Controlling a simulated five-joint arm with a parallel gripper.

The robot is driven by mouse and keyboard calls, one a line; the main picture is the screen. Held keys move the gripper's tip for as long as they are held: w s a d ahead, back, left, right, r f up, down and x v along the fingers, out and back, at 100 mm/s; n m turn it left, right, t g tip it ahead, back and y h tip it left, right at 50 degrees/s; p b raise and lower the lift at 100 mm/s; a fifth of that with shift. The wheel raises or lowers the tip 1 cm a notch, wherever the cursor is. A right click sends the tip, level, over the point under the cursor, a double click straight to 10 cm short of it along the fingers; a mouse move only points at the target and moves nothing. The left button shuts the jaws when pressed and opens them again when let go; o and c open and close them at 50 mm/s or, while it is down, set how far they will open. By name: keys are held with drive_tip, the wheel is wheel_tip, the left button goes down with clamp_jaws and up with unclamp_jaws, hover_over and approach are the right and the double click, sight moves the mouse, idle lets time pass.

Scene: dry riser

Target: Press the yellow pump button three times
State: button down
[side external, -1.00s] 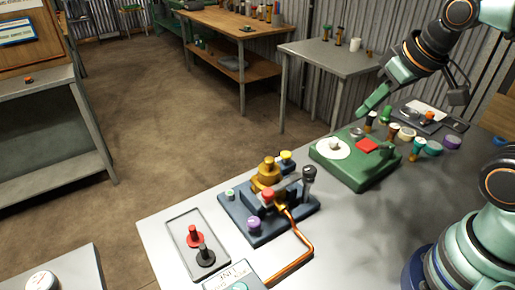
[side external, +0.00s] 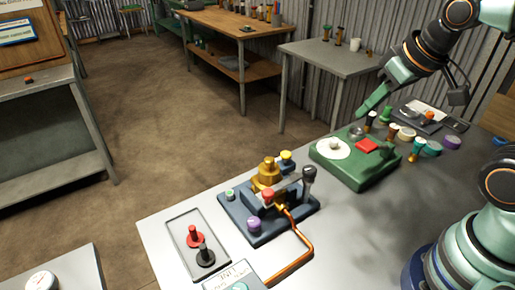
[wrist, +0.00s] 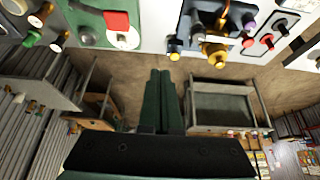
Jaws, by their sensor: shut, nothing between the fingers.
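The yellow pump button (side external: 286,156) stands at the back of a dark blue base plate (side external: 262,237) on the grey bench, beside a stepped brass part (side external: 266,173). In the wrist view the yellow button (wrist: 174,56) is near the top, right of the fingertips. My gripper (side external: 363,111) is shut and empty, held in the air above the back of the green box, well to the right of the yellow button. In the wrist view my gripper (wrist: 160,72) shows two green fingers together, touching nothing visible.
The base also carries a black-knobbed lever (side external: 309,172), a red knob (side external: 268,195) and a purple knob (side external: 254,224). A green box (side external: 350,174) with a red square stands to the right. A tray (side external: 180,233) holds red and black plungers. Small bottles and caps cluster beyond the box.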

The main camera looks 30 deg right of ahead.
drive_tip(key=shift+w, duration=0.1)
idle(0.4)
drive_tip(key=m+t+y, duration=0.1)
drive_tip(key=m+t, duration=0.3)
drive_tip(key=m, duration=0.4)
hover_over(289, 156)
wheel_tip(289, 156, down, 7)
drive_tip(key=shift+f, duration=0.2)
drive_tip(key=shift+a, duration=0.1)
drive_tip(key=shift+f, duration=4.4)
drive_tip(key=shift+f, duration=0.4)
